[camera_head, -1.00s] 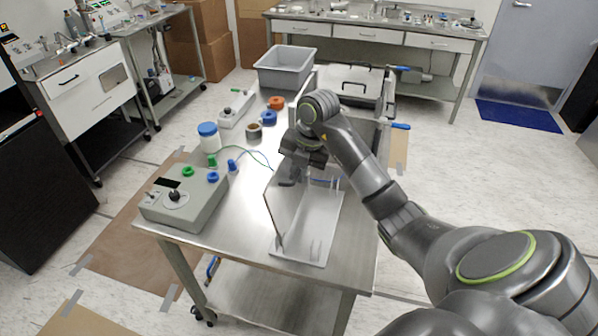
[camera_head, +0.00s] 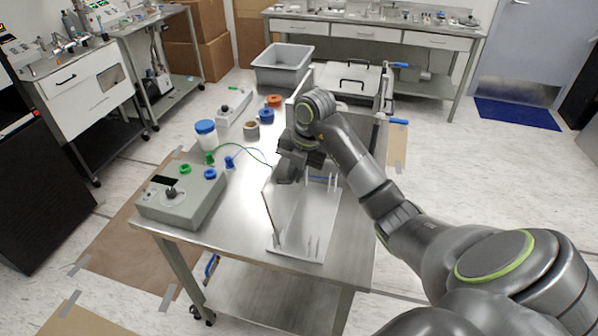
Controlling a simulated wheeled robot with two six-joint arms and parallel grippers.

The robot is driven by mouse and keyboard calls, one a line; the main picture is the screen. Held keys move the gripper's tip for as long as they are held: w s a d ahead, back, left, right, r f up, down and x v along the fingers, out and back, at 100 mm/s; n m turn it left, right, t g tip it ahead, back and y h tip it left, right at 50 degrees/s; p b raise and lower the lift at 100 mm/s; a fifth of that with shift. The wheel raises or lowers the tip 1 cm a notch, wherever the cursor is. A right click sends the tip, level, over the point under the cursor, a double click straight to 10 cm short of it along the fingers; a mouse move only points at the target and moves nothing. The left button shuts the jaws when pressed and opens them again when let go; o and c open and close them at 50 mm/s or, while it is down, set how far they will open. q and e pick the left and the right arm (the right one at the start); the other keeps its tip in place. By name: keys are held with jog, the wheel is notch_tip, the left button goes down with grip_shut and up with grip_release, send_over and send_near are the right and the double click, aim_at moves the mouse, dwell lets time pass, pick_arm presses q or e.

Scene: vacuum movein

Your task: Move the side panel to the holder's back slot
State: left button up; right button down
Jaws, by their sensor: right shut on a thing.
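The side panel (camera_head: 283,208) is a thin see-through sheet with a dark edge. It stands roughly upright over the left side of the holder. The holder (camera_head: 297,250) is a pale flat base with short upright pegs at its front and back, on the near end of the metal table. My right gripper (camera_head: 290,174) is shut on the panel's upper edge, toward the back of the holder. Its fingertips are partly hidden by the gripper body. I cannot tell whether the panel's lower edge touches the base or sits in a slot. My left gripper is not in view.
A grey control box (camera_head: 182,200) stands left of the holder, with a blue-capped jar (camera_head: 206,134) and tape rolls (camera_head: 266,116) behind it. A grey bin (camera_head: 283,66) and a metal case (camera_head: 347,82) are at the far end. Bare table (camera_head: 235,215) lies between box and holder.

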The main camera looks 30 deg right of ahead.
jog(key=shift+a+f, duration=0.25)
jog(key=shift+f, duration=0.15)
jog(key=c, duration=1.6)
grip_release()
jog(key=shift+w, duration=0.15)
jog(key=shift+o, duration=0.8)
jog(key=shift+r, duration=0.1)
jog(key=shift+w, duration=0.1)
jog(key=shift+c, duration=1.4)
jog(key=shift+r, duration=0.15)
